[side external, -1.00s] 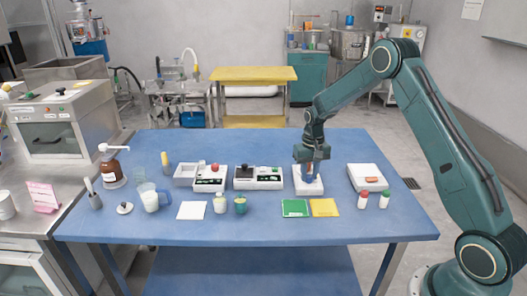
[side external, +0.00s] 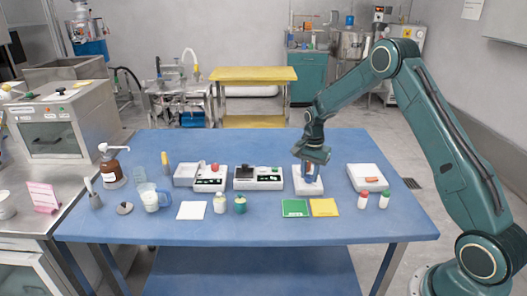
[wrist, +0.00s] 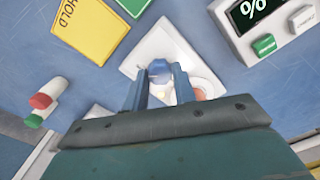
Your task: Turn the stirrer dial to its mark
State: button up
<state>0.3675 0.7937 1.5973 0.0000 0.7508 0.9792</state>
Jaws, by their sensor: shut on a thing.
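The stirrer (side external: 308,189) is a white, low box at the right of the blue table, under my gripper (side external: 308,176). In the wrist view its white body (wrist: 165,42) lies behind my fingers. The blue dial (wrist: 159,69) stands between the two blue fingers of my gripper (wrist: 160,82), which are shut on it. A small pale spot shows just below the dial. An orange-red patch (wrist: 198,95) shows beside the right finger. The fingers hide part of the dial, and I cannot make out its mark.
A green card (side external: 294,208) and a yellow card (side external: 324,208) lie in front of the stirrer. A white device with a display (side external: 258,178) is left.

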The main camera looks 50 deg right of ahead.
aim_at(309, 177)
jog(key=shift+m, duration=0.3)
jog(key=o, duration=1)
jog(key=shift+r, duration=0.15)
notch_tip(309, 177, up, 14)
jog(key=shift+f, duration=0.2)
dwell(0.4)
